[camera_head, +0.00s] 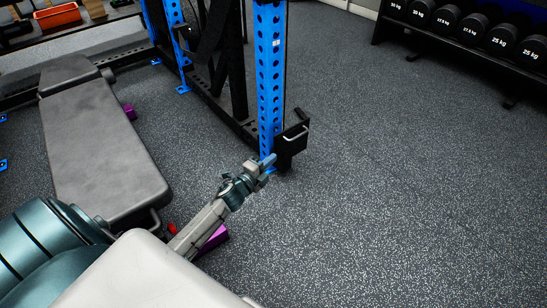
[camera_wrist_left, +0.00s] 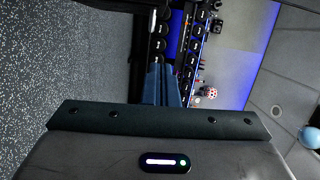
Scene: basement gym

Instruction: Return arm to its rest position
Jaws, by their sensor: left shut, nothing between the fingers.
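My left gripper (camera_head: 267,161) is at the end of my left arm, which comes up from the lower left in the head view. It is shut and empty. Its tip appears in front of the foot of a blue rack upright (camera_head: 270,80); I cannot tell the gap between them. In the left wrist view the closed fingers (camera_wrist_left: 163,85) stand out past the dark gripper body, and the view is turned sideways. My right gripper is not in view.
A grey padded bench (camera_head: 95,145) is on the left, with a purple block (camera_head: 213,240) near the arm. A black bracket (camera_head: 291,142) sits low on the upright. A dumbbell rack (camera_head: 460,62) is at the far right. The floor on the right is clear.

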